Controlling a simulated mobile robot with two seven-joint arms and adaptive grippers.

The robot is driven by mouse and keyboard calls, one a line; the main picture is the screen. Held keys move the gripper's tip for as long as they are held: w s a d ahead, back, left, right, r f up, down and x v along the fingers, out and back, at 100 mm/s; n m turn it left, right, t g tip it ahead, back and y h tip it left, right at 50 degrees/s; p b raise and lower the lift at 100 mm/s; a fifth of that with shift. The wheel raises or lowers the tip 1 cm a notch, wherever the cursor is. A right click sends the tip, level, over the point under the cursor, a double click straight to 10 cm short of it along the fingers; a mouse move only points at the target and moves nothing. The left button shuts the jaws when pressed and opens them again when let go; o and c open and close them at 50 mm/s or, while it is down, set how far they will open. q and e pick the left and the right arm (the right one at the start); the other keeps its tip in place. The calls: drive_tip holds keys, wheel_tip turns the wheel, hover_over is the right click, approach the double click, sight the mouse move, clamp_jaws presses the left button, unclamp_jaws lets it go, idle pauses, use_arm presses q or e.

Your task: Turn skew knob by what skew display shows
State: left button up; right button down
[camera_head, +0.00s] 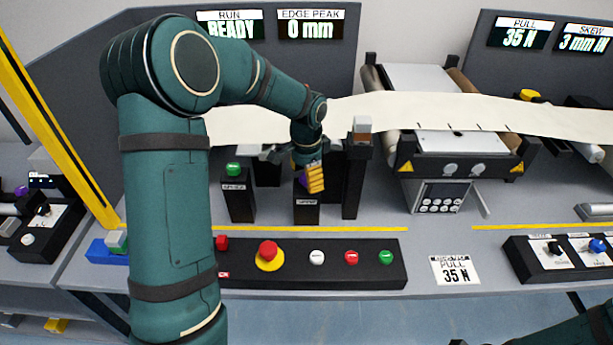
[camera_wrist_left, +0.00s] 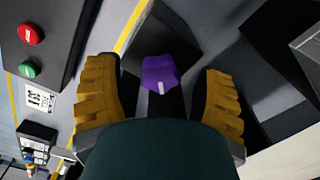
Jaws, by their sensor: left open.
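The skew display (camera_head: 585,42) at the upper right reads "3 mm", followed by small letters I cannot read surely. A purple knob (camera_wrist_left: 160,73) with a white mark sits on a black post (camera_head: 306,211); its label is too small to read surely. My left gripper (camera_head: 309,180) is open with its yellow fingers on either side of the purple knob. In the left wrist view a gap shows between the knob and each finger. In the head view the fingers hide most of the knob. I cannot tell which knob is the skew knob.
A control box (camera_head: 330,270) with red, white and green buttons lies in front of the post. Other posts (camera_head: 238,200) stand close by. A pale web (camera_head: 400,112) runs behind. A box with black and blue knobs (camera_head: 560,262) is at the right.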

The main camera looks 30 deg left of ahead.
use_arm(q)
drive_tip(key=c, duration=1.2)
drive_tip(key=n+p, duration=0.1)
drive_tip(key=n, duration=0.2)
drive_tip(key=shift+n, duration=0.3)
drive_tip(key=n+p, duration=0.1)
drive_tip(key=n, duration=0.2)
drive_tip(key=shift+n, duration=0.3)
drive_tip(key=n+p, duration=0.1)
drive_tip(key=n, duration=0.3)
drive_tip(key=shift+n, duration=0.4)
